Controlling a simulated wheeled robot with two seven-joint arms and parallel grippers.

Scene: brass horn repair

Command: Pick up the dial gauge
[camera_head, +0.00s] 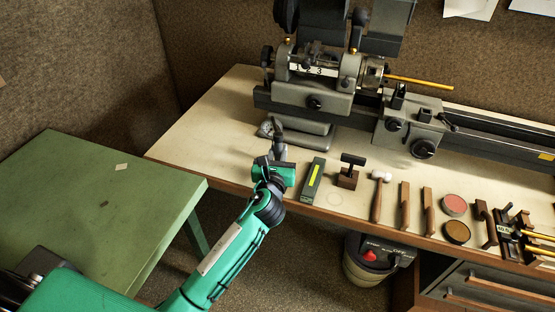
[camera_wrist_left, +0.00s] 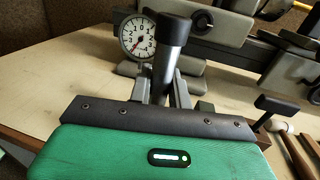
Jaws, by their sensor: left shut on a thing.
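The dial gauge (camera_head: 265,129) is at the front left of the workbench, by the lathe's grey base. In the left wrist view its round white face (camera_wrist_left: 138,36) with a red needle shows clearly, left of a dark upright cylinder (camera_wrist_left: 174,35) that seems to be part of it. My left gripper (camera_head: 277,152) reaches over the bench's front edge. Its fingers (camera_wrist_left: 163,92) are closed on the gauge's upright dark part. The gauge's lower end is hidden behind the gripper, so I cannot tell whether it touches the bench. My right gripper is not in view.
The lathe (camera_head: 315,92) stands behind the gripper. A green table (camera_head: 95,200) stands at left, mostly bare.

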